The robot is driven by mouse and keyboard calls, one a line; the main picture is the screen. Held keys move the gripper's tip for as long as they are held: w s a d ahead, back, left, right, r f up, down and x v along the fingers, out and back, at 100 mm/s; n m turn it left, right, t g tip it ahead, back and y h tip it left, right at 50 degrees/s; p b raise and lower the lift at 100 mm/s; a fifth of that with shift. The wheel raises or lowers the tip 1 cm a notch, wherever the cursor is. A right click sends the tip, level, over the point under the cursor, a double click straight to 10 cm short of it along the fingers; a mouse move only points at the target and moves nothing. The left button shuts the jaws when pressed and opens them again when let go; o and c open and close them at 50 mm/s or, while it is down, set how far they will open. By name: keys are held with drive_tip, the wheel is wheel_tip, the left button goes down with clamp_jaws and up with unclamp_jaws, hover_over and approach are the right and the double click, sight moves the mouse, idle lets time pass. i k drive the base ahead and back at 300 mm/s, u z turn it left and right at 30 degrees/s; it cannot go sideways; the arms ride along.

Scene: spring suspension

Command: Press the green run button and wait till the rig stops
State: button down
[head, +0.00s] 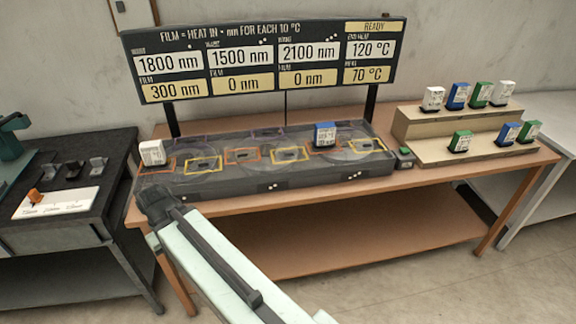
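A small dark box (404,158) with a green spot on top, seemingly the run button, sits on the orange-brown table just right of the rig. The dark, flat rig (240,186) has orange and yellow square outlines. A white block (152,153) stands at its left end and a blue block (325,134) right of its middle. The sign (270,58) above reads READY, with 300 nm, 0 nm and 0 nm on its film row. My gripper (155,205) is at the rig's front left, far from the box; its fingers cannot be made out.
A stepped tan stand (420,128) on the right holds several white, blue and green blocks. A black side table (70,225) on the left carries a white plate (60,203) with an orange piece. The table front below the box is clear.

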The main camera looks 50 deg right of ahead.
sight(404, 150)
drive_tip(key=u, duration=0.6)
drive_tip(key=k, duration=1.2)
drive_tip(key=z, duration=1.15)
drive_tip(key=i, duration=0.8)
drive_tip(key=z, duration=0.05)
